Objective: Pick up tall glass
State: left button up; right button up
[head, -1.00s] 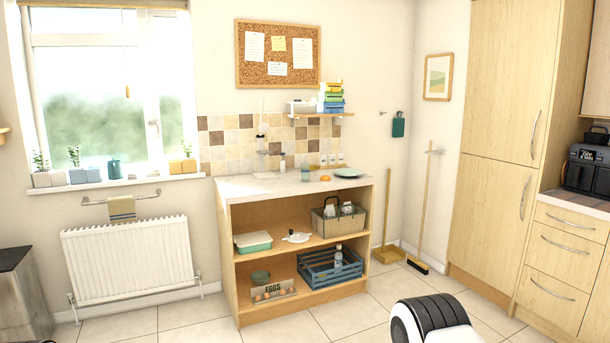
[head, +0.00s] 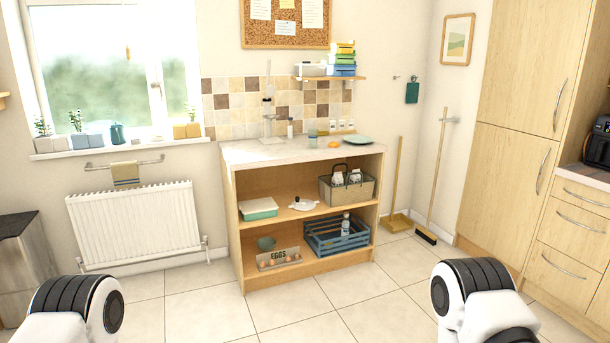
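A small, clear, greenish upright object that looks like the tall glass (head: 312,138) stands on the worktop (head: 240,155) of the open shelf unit, near its back edge. It is small in the picture, so its details are hard to make out. An orange item and a green plate (head: 357,140) are to its right. Only white and black links of my two arms show at the bottom left and bottom right. Neither gripper is in view, and both arms are well away from the worktop.
The shelves below hold a basket (head: 347,190), a blue crate (head: 335,234), a lidded dish (head: 258,208) and an egg box (head: 279,258). A radiator (head: 135,224) is at left. Brooms lean in the right corner. The tiled floor before the unit is clear.

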aim_at(313, 132)
jog(key=i+l+z, duration=0.4)
jog(key=i, duration=0.85)
jog(key=i+l+z, duration=0.1)
jog(key=i+z, duration=0.25)
jog(key=i, duration=0.9)
